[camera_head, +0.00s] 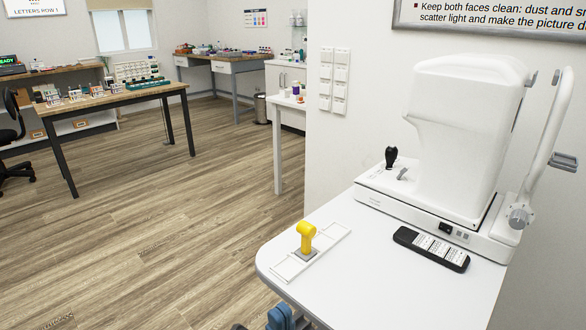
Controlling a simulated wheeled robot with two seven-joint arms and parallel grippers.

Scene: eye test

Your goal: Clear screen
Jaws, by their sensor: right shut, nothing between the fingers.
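A white eye-test machine (455,140) stands on the white table (390,285) at the right. A black strip with white labelled keys (432,248) lies in front of it; the key lettering is too small to read. A small dark display with green letters (10,66) shows at the far left edge. My right gripper (282,318) is only partly in view at the bottom edge, beside the table's front left edge, shut and empty. It is apart from the key strip. My left gripper is not in view.
A yellow knobbed piece (306,236) stands on a grey square in a white tray (283,268). A black joystick (391,157) rises from the machine's base. A wooden desk (120,99) with small items is at back left. The floor (170,220) between is clear.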

